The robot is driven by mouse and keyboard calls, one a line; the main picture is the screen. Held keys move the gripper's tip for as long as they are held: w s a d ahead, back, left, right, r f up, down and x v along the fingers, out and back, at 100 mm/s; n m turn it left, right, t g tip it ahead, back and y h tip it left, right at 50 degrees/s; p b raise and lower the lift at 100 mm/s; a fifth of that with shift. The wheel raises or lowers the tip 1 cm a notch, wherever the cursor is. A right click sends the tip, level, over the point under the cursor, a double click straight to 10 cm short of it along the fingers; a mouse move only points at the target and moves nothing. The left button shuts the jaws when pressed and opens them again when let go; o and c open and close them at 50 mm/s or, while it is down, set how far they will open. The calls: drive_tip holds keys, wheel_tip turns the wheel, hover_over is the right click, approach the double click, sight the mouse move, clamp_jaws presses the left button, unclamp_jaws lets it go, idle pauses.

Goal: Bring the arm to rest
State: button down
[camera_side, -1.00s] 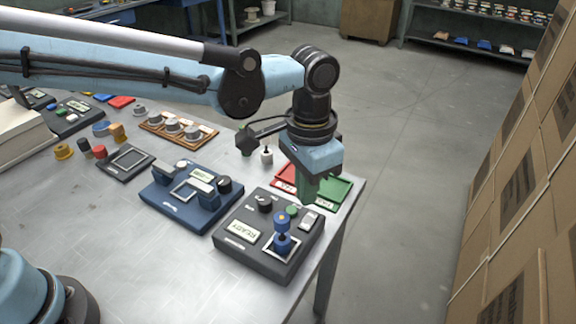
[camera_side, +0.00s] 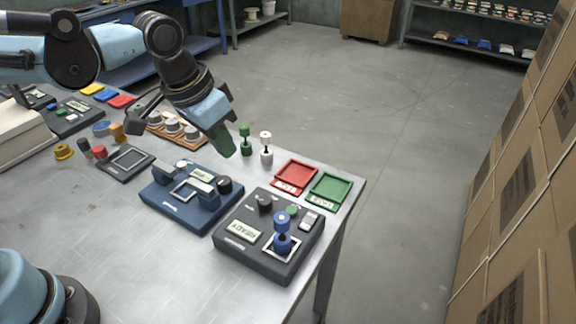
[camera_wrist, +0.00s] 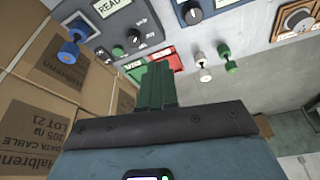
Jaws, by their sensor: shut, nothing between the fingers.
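My gripper (camera_side: 227,150) is in the air above the table, near the back of the dark blue device, with its green fingers tilted down to the right. The fingers are together with nothing between them. In the wrist view my gripper (camera_wrist: 157,66) also shows its green fingers closed. My arm is bent back toward the left of the side view, clear of the devices.
A blue spool (camera_side: 282,232) stands on the black READY device (camera_side: 240,262). A green spool (camera_side: 245,141) and a white spool (camera_side: 266,147) stand behind the red tray (camera_side: 279,183) and green tray (camera_side: 346,190). Cardboard boxes (camera_side: 520,170) are stacked at right.

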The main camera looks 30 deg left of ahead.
drive_tip(key=s+a+f+n+t+y, duration=0.1)
drive_tip(key=s+a+f+n+t, duration=0.1)
drive_tip(key=s+a, duration=0.4)
drive_tip(key=a+n+t, duration=0.1)
drive_tip(key=a, duration=0.3)
drive_tip(key=shift+a+f+t, duration=0.15)
drive_tip(key=shift+a+t, duration=0.2)
drive_tip(key=shift+t, duration=0.05)
drive_tip(key=c, duration=1.8)
unclamp_jaws()
drive_tip(key=shift+c, duration=0.2)
